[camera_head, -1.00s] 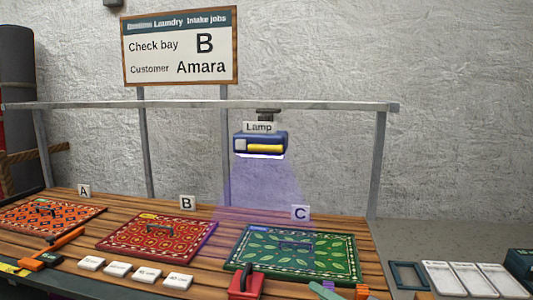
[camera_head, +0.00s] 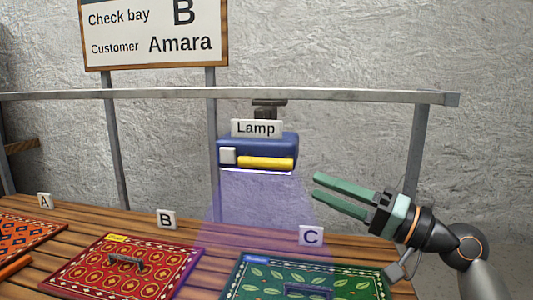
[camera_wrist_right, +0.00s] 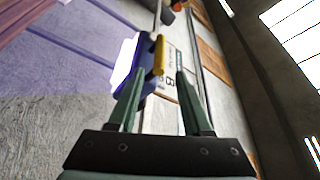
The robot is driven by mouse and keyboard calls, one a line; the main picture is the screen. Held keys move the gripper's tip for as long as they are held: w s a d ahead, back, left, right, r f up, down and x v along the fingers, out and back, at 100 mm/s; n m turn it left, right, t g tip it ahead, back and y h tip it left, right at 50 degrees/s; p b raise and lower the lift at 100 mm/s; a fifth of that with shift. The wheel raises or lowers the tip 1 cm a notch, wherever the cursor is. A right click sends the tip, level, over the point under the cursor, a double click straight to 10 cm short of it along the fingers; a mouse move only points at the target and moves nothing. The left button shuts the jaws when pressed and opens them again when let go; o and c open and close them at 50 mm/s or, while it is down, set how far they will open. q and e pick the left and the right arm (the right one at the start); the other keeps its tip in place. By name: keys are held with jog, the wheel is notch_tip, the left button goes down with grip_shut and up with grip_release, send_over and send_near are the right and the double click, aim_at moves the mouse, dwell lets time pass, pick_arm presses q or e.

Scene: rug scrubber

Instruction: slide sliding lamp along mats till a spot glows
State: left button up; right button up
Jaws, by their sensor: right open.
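The blue lamp (camera_head: 258,146) hangs from a grey rail (camera_head: 190,96) and has a yellow bar handle (camera_head: 266,163) on its front. Its purple light falls between mats B and C, over part of the green mat (camera_head: 300,280) at bay C. The red mat (camera_head: 120,268) lies at bay B. No glowing spot shows on the visible mats. My right gripper (camera_head: 317,190) is open and empty, to the right of the lamp and a little lower. In the right wrist view, the lamp's yellow handle (camera_wrist_right: 159,55) appears ahead, between the open fingers (camera_wrist_right: 155,92). My left gripper is not in view.
An orange mat (camera_head: 25,238) lies at bay A on the left. The sign (camera_head: 153,32) says to check bay B for Amara. Rail posts stand at the back of the wooden table. The rail is clear left of the lamp.

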aim_at(267, 163)
jog(key=p+x, duration=0.3)
jog(key=x, duration=0.8)
jog(key=shift+w+a+r, duration=0.2)
jog(key=shift+w+r, duration=0.05)
jog(key=shift+w, duration=0.05)
jog(key=shift+w+a, duration=0.3)
jog(key=shift+a, duration=0.15)
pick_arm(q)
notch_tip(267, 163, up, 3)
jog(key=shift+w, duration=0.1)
pick_arm(e)
grip_shut()
dwell(0.4)
